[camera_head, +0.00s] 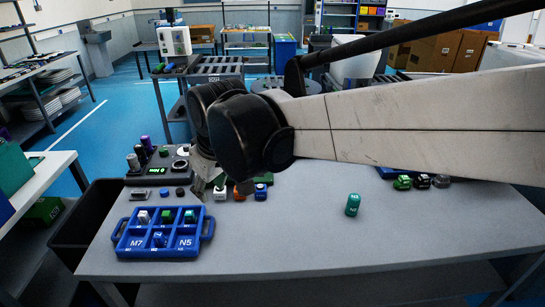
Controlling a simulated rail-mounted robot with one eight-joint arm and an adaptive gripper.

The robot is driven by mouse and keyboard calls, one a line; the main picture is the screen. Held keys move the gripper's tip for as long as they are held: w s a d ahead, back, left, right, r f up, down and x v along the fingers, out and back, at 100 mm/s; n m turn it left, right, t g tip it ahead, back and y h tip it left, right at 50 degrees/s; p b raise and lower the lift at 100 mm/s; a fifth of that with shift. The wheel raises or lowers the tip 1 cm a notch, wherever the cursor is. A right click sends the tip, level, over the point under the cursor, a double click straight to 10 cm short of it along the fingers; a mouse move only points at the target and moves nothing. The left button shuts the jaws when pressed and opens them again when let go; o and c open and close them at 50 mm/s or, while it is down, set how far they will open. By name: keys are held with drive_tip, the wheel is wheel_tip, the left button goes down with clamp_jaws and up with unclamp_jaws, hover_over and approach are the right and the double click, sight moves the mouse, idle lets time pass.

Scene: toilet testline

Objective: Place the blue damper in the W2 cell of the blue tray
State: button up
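The blue tray (124,244) lies at the front left of the table. Its front cells show the labels M7 and N5; I cannot read a W2 label. Small parts stand in its back row, and a blue part (159,239) stands in the front middle cell. I cannot tell which is the blue damper. My gripper (216,184) hangs low behind the tray's right end, near a white block (220,193); its fingers are dark and partly hidden by my wrist.
A teal cylinder (352,205) stands alone at right. Toy-like green and black parts (403,182) sit at the back right by another blue tray. The front middle is clear.

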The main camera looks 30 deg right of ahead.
drive_tip(key=s+d+f+m+t, duration=0.2)
drive_tip(key=s+d+m, duration=0.2)
drive_tip(key=s, duration=0.8)
drive_tip(key=shift+d+t, duration=0.3)
drive_tip(key=shift+d, duration=0.1)
drive_tip(key=shift+f, duration=0.1)
